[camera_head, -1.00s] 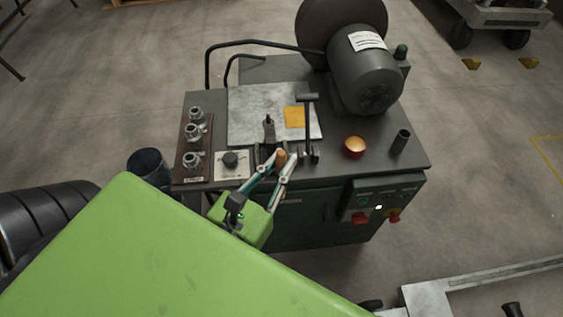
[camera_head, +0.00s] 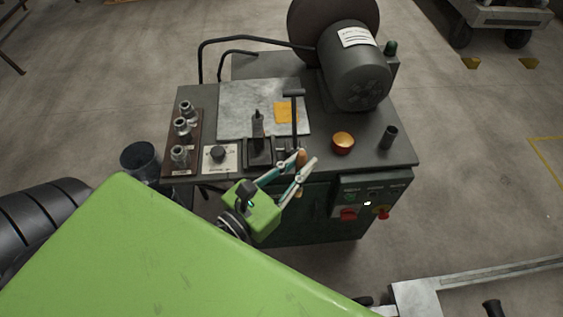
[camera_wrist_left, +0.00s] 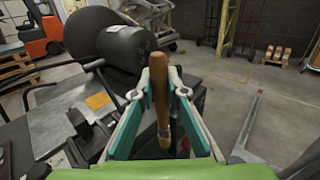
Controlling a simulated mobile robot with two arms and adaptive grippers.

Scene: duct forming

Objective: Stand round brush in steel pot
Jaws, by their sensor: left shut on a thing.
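My left gripper (camera_head: 303,160) is shut on a wooden-handled tool, seemingly the round brush (camera_head: 301,157), at the front edge of the bench. In the left wrist view the brown handle (camera_wrist_left: 159,85) stands nearly upright between the fingers, slightly tilted; its lower end is partly hidden and I cannot make out bristles. A small dark grey cylindrical vessel, seemingly the steel pot (camera_head: 388,137), stands upright at the right of the bench top, apart from the gripper and to its right. My right gripper is not in view.
The bench top (camera_head: 370,162) carries a copper-coloured bowl (camera_head: 343,143) between gripper and pot. A black-handled tool (camera_head: 258,128) and an upright hammer-like tool (camera_head: 294,115) stand left of it. A motor (camera_head: 358,75) rises behind. Fittings (camera_head: 182,128) sit at left.

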